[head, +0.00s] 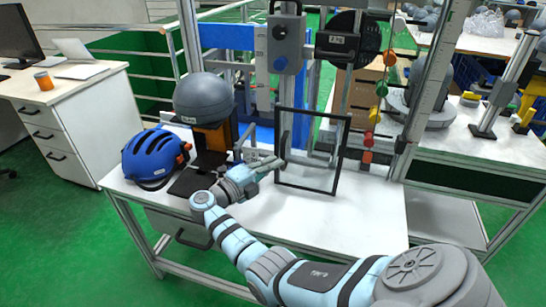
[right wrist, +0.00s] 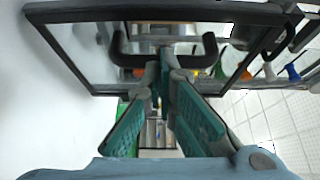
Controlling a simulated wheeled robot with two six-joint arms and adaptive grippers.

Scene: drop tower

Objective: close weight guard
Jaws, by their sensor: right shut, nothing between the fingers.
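The weight guard is a clear panel in a black frame (head: 343,155), standing upright at the front of the drop tower above the white table. Its black bar handle (head: 284,146) is on the left part of the panel. In the right wrist view the guard frame (right wrist: 160,14) spans the top, with the handle (right wrist: 208,50) at its middle. My right gripper (head: 278,161) is shut and empty, with its fingertips at the handle. In the right wrist view the fingertips (right wrist: 166,62) overlap the handle; I cannot tell whether they touch it. My left gripper is not in view.
A blue helmet (head: 152,157) and a grey ball-shaped headform (head: 204,97) on a stand are left of my right gripper. Coloured knobs (head: 381,88) hang along the tower's right post. The table's front right (head: 370,215) is clear.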

